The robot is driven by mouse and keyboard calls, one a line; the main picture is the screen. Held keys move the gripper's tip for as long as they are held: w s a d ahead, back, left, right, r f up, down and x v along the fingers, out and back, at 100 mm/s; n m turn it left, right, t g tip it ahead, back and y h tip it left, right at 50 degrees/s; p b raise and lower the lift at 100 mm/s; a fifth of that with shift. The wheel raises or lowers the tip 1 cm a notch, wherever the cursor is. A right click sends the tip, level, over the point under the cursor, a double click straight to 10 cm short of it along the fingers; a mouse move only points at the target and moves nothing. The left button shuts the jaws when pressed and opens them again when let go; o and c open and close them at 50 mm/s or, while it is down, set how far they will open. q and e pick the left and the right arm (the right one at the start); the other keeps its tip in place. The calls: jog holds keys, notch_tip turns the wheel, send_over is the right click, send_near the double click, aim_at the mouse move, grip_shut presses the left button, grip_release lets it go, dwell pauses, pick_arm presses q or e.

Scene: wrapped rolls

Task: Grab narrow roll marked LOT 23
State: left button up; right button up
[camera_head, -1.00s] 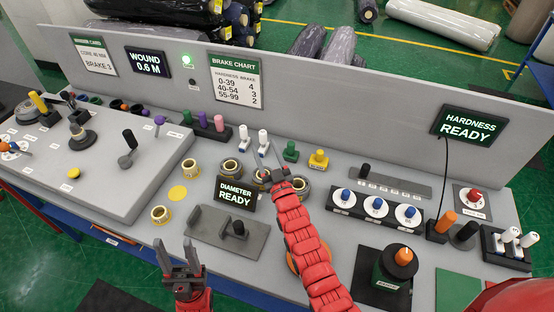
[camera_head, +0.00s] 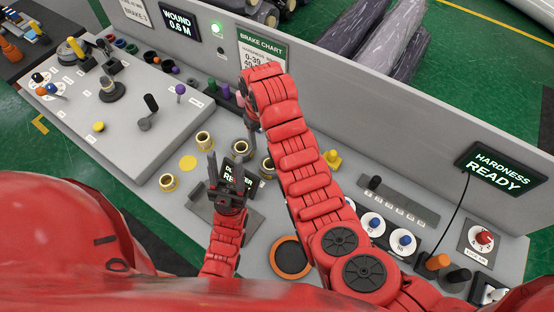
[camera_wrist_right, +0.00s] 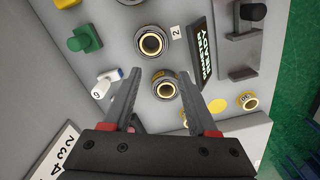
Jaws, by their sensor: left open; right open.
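Several small rolls with yellow-ringed cores stand on the grey console. In the head view I see a left one (camera_head: 203,140), a front one (camera_head: 168,182) and one beside my right gripper (camera_head: 239,148). No LOT 23 marking is legible. In the right wrist view one roll (camera_wrist_right: 166,85) shows between the open fingers of my right gripper (camera_wrist_right: 164,76); I cannot tell whether they touch it. Another roll (camera_wrist_right: 153,42) is just beyond. My right gripper (camera_head: 252,138) points down in the head view, partly hidden by its arm. My left gripper (camera_head: 227,172) is open and empty, pointing up.
The DIAMETER display (camera_head: 240,178) stands behind my left gripper. A white-topped peg (camera_wrist_right: 106,82) and a green knob (camera_wrist_right: 84,38) are near the right gripper. The brake chart panel (camera_head: 262,50) rises behind. A yellow disc (camera_head: 187,162) lies flat on the console.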

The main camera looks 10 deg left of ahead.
jog(key=b, duration=0.9)
send_over(263, 168)
jog(key=w, duration=0.1)
notch_tip(263, 168, down, 10)
jog(key=shift+f, duration=0.85)
jog(key=f+p, duration=0.1)
jog(key=s+f+p, duration=0.1)
jog(key=f+p, duration=0.1)
jog(key=shift+f, duration=0.25)
jog(key=shift+f+p, duration=0.4)
jog(key=shift+f, duration=0.65)
grip_shut()
jog(key=shift+w, duration=0.1)
